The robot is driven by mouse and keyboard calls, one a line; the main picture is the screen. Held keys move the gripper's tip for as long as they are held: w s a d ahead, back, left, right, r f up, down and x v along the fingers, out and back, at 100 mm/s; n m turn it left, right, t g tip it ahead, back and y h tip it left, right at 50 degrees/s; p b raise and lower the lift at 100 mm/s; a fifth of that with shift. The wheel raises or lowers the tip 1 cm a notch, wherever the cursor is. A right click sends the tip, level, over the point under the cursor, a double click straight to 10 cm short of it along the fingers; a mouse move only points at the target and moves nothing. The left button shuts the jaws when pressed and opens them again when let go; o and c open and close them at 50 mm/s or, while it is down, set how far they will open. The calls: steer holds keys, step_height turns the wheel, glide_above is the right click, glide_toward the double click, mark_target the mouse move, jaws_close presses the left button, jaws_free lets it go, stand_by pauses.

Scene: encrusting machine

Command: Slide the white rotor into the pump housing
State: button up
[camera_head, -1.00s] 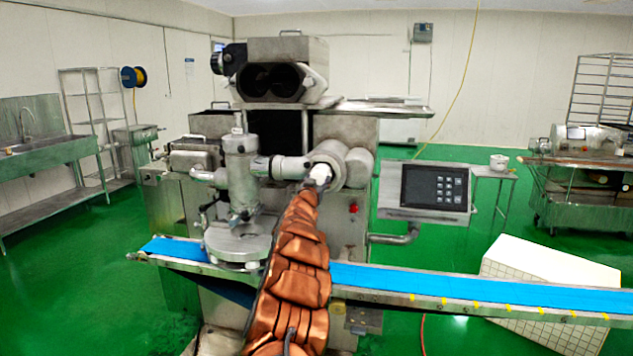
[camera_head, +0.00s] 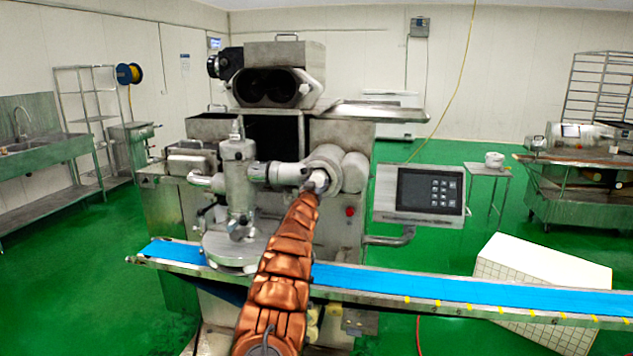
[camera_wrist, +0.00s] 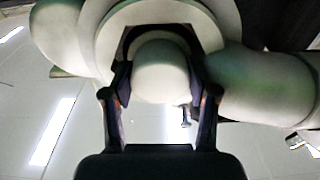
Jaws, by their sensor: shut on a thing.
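The white rotor (camera_wrist: 160,72) sits between the two fingers of my gripper (camera_wrist: 160,100) in the wrist view. My gripper is shut on it, with one finger on each side. The round pump housing (camera_wrist: 115,22) lies right behind the rotor, and the rotor overlaps its opening in this view. How deep the rotor sits cannot be told. In the head view my gripper (camera_head: 317,184) is at the front of the pump housing (camera_head: 326,160), and it hides most of the rotor there.
A steel pipe (camera_head: 280,172) joins the housing from the left. A second cylinder (camera_head: 355,172) stands close on its right. A blue conveyor belt (camera_head: 420,289) runs below, under my arm. A control panel (camera_head: 430,190) stands to the right.

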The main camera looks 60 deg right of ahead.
steer(key=shift+r, duration=0.1)
steer(key=o, duration=1.5)
steer(key=shift+o, duration=0.5)
steer(key=shift+o, duration=0.6)
steer(key=shift+a, duration=0.1)
